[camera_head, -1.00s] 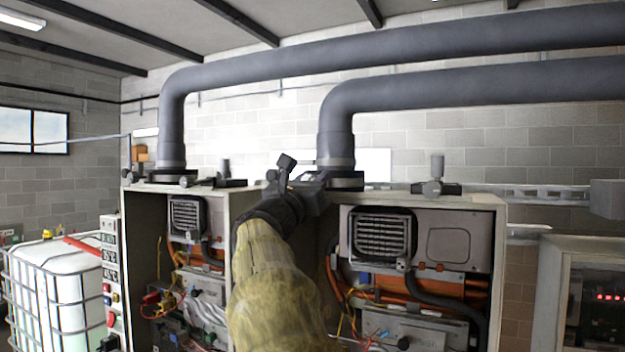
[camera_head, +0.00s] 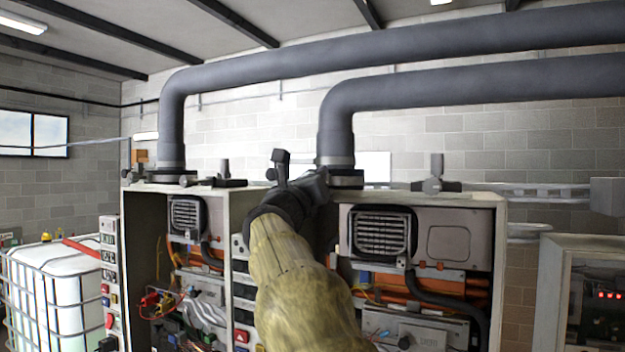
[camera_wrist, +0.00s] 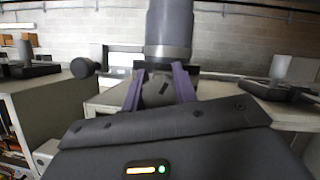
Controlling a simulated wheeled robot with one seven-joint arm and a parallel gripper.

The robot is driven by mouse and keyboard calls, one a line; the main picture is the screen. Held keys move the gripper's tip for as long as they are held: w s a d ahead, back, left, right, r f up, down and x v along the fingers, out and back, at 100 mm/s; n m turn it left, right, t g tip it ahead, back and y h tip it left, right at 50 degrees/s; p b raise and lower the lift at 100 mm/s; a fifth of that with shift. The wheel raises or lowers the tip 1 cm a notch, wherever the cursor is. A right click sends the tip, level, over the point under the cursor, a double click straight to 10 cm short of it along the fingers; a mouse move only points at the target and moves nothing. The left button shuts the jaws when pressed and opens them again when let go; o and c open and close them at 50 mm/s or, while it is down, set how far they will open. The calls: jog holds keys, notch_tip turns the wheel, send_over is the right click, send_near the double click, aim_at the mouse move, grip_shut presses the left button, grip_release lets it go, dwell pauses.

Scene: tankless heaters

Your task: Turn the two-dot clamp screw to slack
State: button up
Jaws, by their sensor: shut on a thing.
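My gripper (camera_head: 318,186) is at the foot of the front grey flue pipe (camera_head: 336,120), on top of the right heater cabinet (camera_head: 480,198). In the wrist view its two purple fingers (camera_wrist: 158,90) are closed on the sides of a round grey clamp screw (camera_wrist: 156,96). A short dark mark shows on the screw's face, tilted from upright. The pipe (camera_wrist: 169,28) rises directly behind the screw. In the head view my gripper hides the screw. I cannot make out any dots on it.
The left cabinet (camera_head: 128,250) carries a second pipe (camera_head: 171,120) and dark fittings (camera_head: 222,181). Another fitting (camera_head: 435,180) stands on the right cabinet's top, right of my gripper. A white caged tank (camera_head: 62,285) is at far left. A wall box (camera_head: 606,195) is at right.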

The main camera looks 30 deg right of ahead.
jog(key=o, duration=1)
jog(key=shift+c, duration=0.2)
jog(key=shift+f, duration=0.1)
jog(key=shift+s+a+f+b, duration=0.35)
jog(key=shift+a+b, duration=0.1)
jog(key=shift+b, duration=0.2)
jog(key=b+v, duration=0.9)
jog(key=v, duration=0.7)
jog(key=shift+s+r+b, duration=0.15)
jog(key=shift+b, duration=0.15)
